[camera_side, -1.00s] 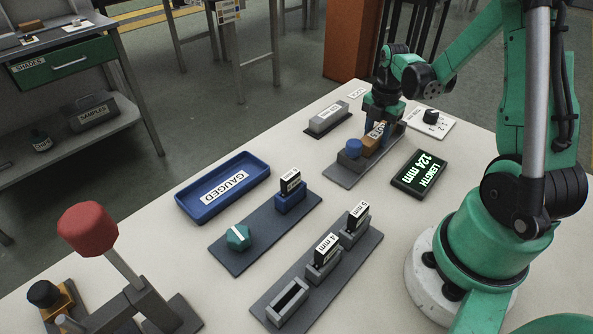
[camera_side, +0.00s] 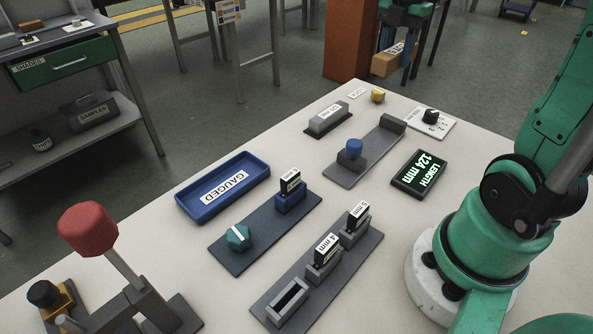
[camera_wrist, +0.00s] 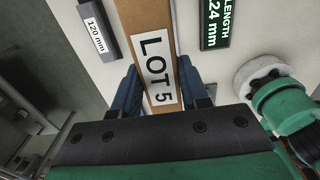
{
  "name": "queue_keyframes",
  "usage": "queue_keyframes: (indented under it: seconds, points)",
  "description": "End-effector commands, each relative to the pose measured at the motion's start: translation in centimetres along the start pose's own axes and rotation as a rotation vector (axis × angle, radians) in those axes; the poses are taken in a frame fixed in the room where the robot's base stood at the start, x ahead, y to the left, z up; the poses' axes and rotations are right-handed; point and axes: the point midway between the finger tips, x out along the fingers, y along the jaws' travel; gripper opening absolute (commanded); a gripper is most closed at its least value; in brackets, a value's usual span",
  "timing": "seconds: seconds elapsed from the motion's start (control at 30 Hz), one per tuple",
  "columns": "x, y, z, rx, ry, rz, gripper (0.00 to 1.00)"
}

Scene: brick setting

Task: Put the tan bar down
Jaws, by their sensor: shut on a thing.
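The tan bar (camera_side: 385,65) carries a white label reading "LOT 5", which is clear in the wrist view (camera_wrist: 155,65). My gripper (camera_side: 398,48) is shut on the bar, with a blue finger on each side of it. It holds the bar high above the table; in the side view both appear past the table's far edge. The display (camera_side: 419,174) reads "LENGTH 124 mm". The blue "GAUGED" tray (camera_side: 258,168) is empty.
A grey "120 mm" block (camera_side: 328,119) and a yellow knob (camera_side: 377,95) are near the fixture. Slotted holders with labelled gauges (camera_side: 325,251), a teal knob (camera_side: 238,237) and a red-knobbed lever (camera_side: 88,229) occupy the front. A white dial plate (camera_side: 437,129) lies at the right.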

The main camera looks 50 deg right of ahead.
Motion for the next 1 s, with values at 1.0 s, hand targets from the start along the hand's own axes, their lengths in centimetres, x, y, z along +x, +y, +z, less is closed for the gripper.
queue_keyframes:
  seconds: [1.0]
  points:
    - [-2.3,14.3,-29.2,-0.005,-0.001,0.001,0.00]
